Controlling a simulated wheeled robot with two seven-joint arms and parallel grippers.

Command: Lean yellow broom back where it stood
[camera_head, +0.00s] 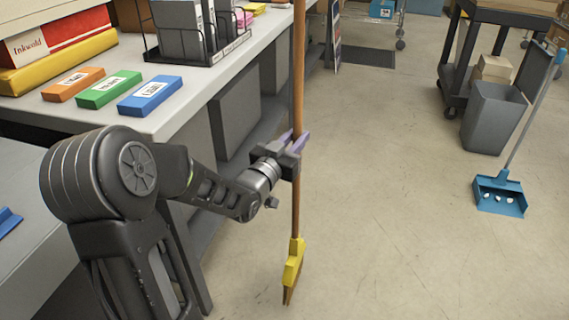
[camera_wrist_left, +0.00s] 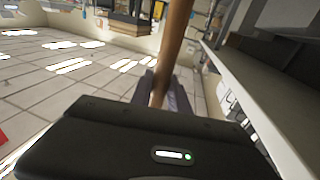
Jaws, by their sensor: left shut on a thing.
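The yellow broom (camera_head: 293,265) hangs upright in the head view, with its yellow head low, near the floor. I cannot tell whether its bristles touch the floor. Its brown wooden handle runs up past the top of the picture. My left gripper (camera_head: 297,143) is shut on the handle, beside the front edge of the grey bench. In the left wrist view the handle (camera_wrist_left: 173,50) stands between the fingers of my left gripper (camera_wrist_left: 165,92), leaning slightly. The broom head is hidden there. My right gripper is in neither view.
The grey bench (camera_head: 185,105) on the left holds orange, green and blue boxes and a wire rack. A blue dustpan (camera_head: 500,195) with white bits and a grey bin (camera_head: 492,118) stand at right, near a dark cart (camera_head: 452,75). The middle floor is clear.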

